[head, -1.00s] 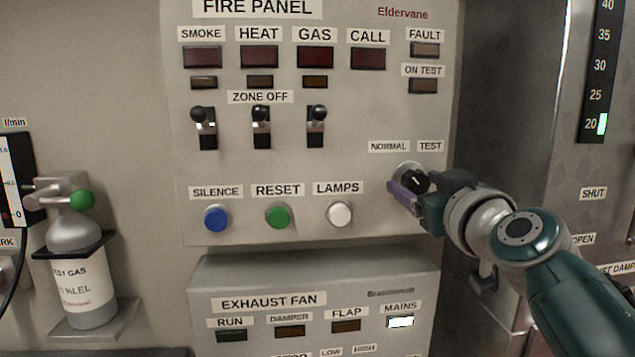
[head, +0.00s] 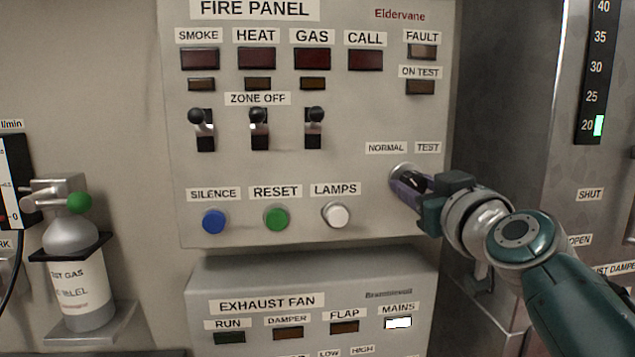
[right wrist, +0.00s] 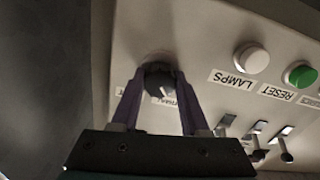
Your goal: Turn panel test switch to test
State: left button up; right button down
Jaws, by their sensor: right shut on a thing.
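The panel test switch is a black rotary knob (head: 413,181) on a round silver base, below the NORMAL and TEST labels (head: 406,148) on the fire panel. My right gripper (head: 408,187) is shut on the knob, with its purple fingers on either side. The right wrist view shows the knob (right wrist: 158,82) between the two fingertips (right wrist: 160,90), with a white pointer line on its face. In the head view the fingers hide part of the knob, so which label it points to is unclear. The ON TEST lamp (head: 420,87) looks unlit. My left gripper is not in view.
The white LAMPS button (head: 336,214) is left of the knob, beside the green RESET (head: 276,217) and blue SILENCE (head: 214,221) buttons. Three zone toggles (head: 259,128) stand above. The exhaust fan panel (head: 420,285) juts out below. A gas bottle (head: 78,280) stands far left.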

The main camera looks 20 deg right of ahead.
jog(key=m+p, duration=0.1)
jog(key=m, duration=0.3)
jog(key=shift+r, duration=0.1)
jog(key=m+p, duration=0.1)
jog(key=m, duration=0.8)
jog(key=shift+m+p, duration=0.3)
jog(key=shift+p, duration=0.05)
jog(key=m, duration=0.3)
jog(key=shift+m, duration=0.4)
jog(key=shift+c, duration=2.1)
grip_release()
jog(key=shift+s, duration=0.1)
